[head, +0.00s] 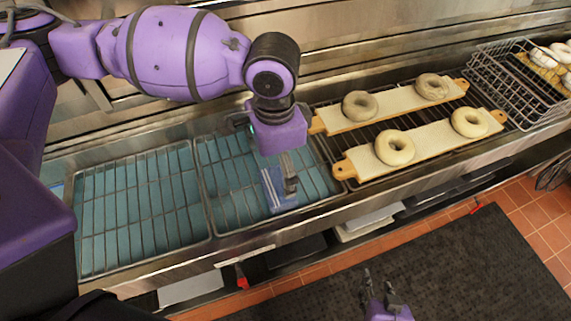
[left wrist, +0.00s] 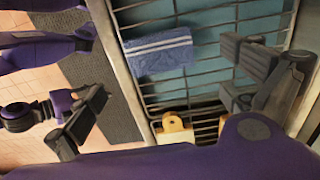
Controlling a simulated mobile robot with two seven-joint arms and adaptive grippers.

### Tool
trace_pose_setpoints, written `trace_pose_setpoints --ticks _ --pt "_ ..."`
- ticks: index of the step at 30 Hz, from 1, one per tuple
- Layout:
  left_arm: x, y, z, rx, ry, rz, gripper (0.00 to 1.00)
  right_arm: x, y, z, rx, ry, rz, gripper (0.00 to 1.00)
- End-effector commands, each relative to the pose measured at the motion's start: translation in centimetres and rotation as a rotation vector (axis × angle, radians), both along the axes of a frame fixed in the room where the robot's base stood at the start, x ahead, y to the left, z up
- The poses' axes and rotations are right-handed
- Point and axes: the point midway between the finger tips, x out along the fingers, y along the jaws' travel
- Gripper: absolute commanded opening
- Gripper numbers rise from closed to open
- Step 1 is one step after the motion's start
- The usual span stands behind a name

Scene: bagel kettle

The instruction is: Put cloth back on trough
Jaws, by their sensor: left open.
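The cloth (head: 281,205) is blue with white stripes. It lies on the wire rack over the right-hand water trough (head: 228,190), near the trough's front edge. In the left wrist view the cloth (left wrist: 160,55) lies flat across the bars beside the metal rim. My left gripper (head: 290,183) is above the rack and partly covers the cloth in the head view. Its fingers (left wrist: 236,75) are apart and empty, to one side of the cloth in the left wrist view. My right gripper (head: 379,284) is low over the floor mat, open and empty, away from the trough.
Two bagel boards (head: 362,112) (head: 432,138) with bagels lie on racks right of the trough. A wire basket (head: 497,88) with bagels stands farther right. A second trough section (head: 140,205) is at left. The metal front rim (head: 240,243) borders the trough.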

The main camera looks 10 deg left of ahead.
Motion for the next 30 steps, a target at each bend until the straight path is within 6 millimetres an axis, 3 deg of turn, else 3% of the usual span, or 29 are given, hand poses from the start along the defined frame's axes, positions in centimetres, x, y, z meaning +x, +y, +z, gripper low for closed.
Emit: trace_pose_setpoints --ticks 3,9,30 --pt "0.0 0.0 2.5 0.0 -0.005 -0.001 1.0 0.1 0.2 0.2 0.002 -0.002 0.002 0.4" --pt "0.0 0.0 4.7 0.0 -0.001 -0.001 1.0 0.0 0.3 0.2 0.005 0.0 0.003 0.4" --pt "0.0 0.0 5.0 0.0 0.001 -0.001 1.0 0.1 0.0 0.3 0.0 -0.004 0.003 0.4"
